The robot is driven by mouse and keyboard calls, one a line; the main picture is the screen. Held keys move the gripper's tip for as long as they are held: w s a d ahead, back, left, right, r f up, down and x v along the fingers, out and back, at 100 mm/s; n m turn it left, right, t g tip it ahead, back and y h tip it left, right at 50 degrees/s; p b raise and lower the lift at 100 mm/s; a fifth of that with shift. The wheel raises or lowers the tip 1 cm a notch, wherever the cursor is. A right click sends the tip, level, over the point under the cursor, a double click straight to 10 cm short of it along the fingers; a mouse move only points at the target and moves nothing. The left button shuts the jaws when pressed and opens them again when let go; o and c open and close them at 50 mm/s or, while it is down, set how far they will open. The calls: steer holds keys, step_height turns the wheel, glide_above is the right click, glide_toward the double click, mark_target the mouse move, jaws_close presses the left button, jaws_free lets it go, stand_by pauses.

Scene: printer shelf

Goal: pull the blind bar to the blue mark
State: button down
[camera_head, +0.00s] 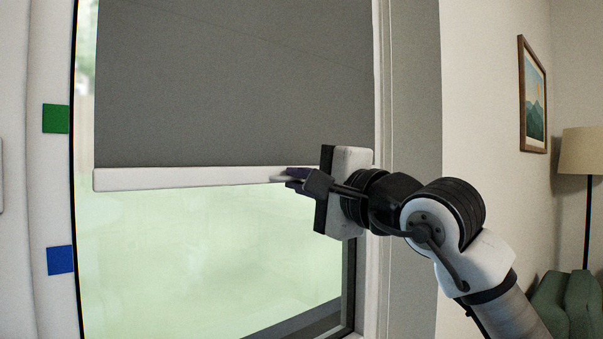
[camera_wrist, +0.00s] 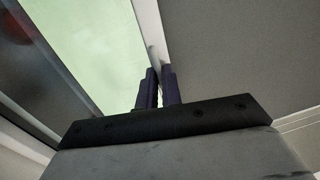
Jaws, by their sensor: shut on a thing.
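The grey blind (camera_head: 235,85) hangs in the window with a white blind bar (camera_head: 185,179) along its lower edge. The bar sits below the green mark (camera_head: 56,118) and above the blue mark (camera_head: 60,260), both on the left window frame. My gripper (camera_head: 290,179) is shut on the bar near its right end. In the wrist view the two dark fingers (camera_wrist: 160,88) close around the white bar (camera_wrist: 151,32), with the grey blind fabric (camera_wrist: 235,50) to the right. The fingers hide a small part of the bar.
Window glass (camera_head: 200,260) lies open to view below the bar. The right window frame (camera_head: 410,130) stands close behind my wrist. A framed picture (camera_head: 534,95), a lamp (camera_head: 585,150) and a green chair (camera_head: 567,305) are farther right.

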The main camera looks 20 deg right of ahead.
step_height(320, 180, down, 9)
steer(key=b, duration=0.5)
steer(key=shift+r, duration=0.2)
steer(key=c, duration=1.6)
jaws_free()
steer(key=shift+s, duration=0.15)
steer(key=b+v, duration=0.2)
steer(key=v, duration=1.1)
steer(key=shift+s+d+f, duration=0.1)
steer(key=shift+s+d, duration=0.05)
steer(key=shift+s, duration=0.15)
